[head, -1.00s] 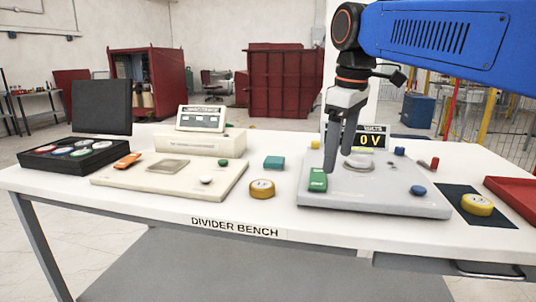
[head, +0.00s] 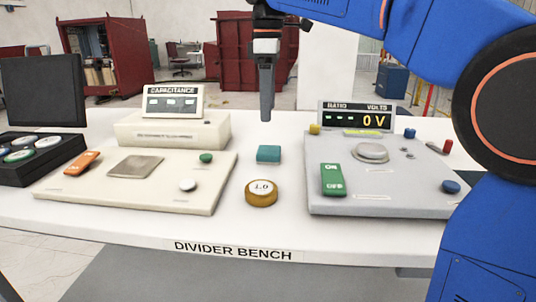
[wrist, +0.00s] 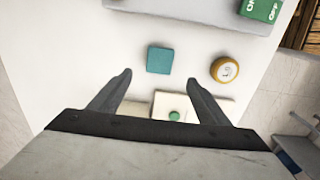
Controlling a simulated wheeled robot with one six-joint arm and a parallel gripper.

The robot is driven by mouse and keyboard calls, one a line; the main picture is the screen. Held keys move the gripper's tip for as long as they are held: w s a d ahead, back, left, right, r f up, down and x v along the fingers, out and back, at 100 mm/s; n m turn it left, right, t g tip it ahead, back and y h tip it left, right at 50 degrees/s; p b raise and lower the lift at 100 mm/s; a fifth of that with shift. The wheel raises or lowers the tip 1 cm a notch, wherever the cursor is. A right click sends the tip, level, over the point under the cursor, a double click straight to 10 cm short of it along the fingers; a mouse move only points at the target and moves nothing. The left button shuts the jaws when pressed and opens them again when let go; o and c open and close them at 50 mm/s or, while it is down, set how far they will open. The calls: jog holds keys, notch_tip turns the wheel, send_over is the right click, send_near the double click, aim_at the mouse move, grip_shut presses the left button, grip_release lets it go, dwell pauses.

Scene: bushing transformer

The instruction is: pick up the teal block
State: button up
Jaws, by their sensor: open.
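The teal block (head: 269,154) lies on the white bench top between the two instrument panels, behind a yellow disc. It also shows in the wrist view (wrist: 160,60), a little beyond the fingertips and between their lines. My gripper (head: 266,117) is open and empty. In the head view it hangs pointing down above the block, apart from it. In the wrist view both fingers (wrist: 168,76) stand wide apart with nothing between them. The block is fully visible.
A yellow disc (head: 261,192) marked 1.0 sits in front of the block. The cream capacitance panel (head: 110,194) is to the left. The grey ratio panel (head: 400,200) with a green switch (head: 333,180) is to the right. Bench top around the block is bare.

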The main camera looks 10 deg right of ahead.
aim_at(269, 149)
notch_tip(269, 149, down, 12)
jog(key=shift+d+f, duration=0.1)
dwell(0.5)
jog(key=c, duration=1.2)
